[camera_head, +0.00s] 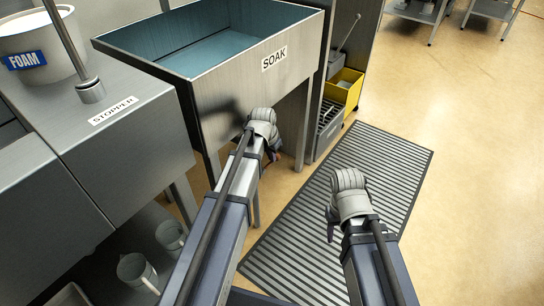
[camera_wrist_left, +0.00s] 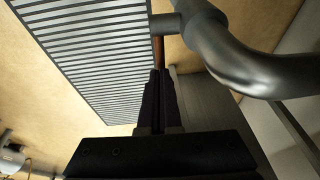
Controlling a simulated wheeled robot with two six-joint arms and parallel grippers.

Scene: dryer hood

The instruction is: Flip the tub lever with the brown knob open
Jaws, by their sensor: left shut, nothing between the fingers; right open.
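The grey SOAK tub (camera_head: 225,75) stands at the upper middle of the head view, blue inside. My left gripper (camera_head: 274,153) is low at the tub's front, mostly hidden behind its own wrist. In the left wrist view my left gripper (camera_wrist_left: 160,74) is shut and empty. A narrow brown piece (camera_wrist_left: 158,48) shows just beyond its fingertips, beside a grey pipe (camera_wrist_left: 240,68) with a short stub; it may be the lever's brown knob, and I cannot tell whether the fingers touch it. My right gripper (camera_head: 333,222) is open and empty above the mat, largely hidden by its wrist.
A striped mat (camera_head: 385,165) lies on the tan floor in front of the tub. A yellow bin (camera_head: 350,88) and a grey bin (camera_head: 327,125) stand right of it. A STOPPER counter (camera_head: 120,135) with a FOAM bucket (camera_head: 40,45) is at left. Open floor lies right.

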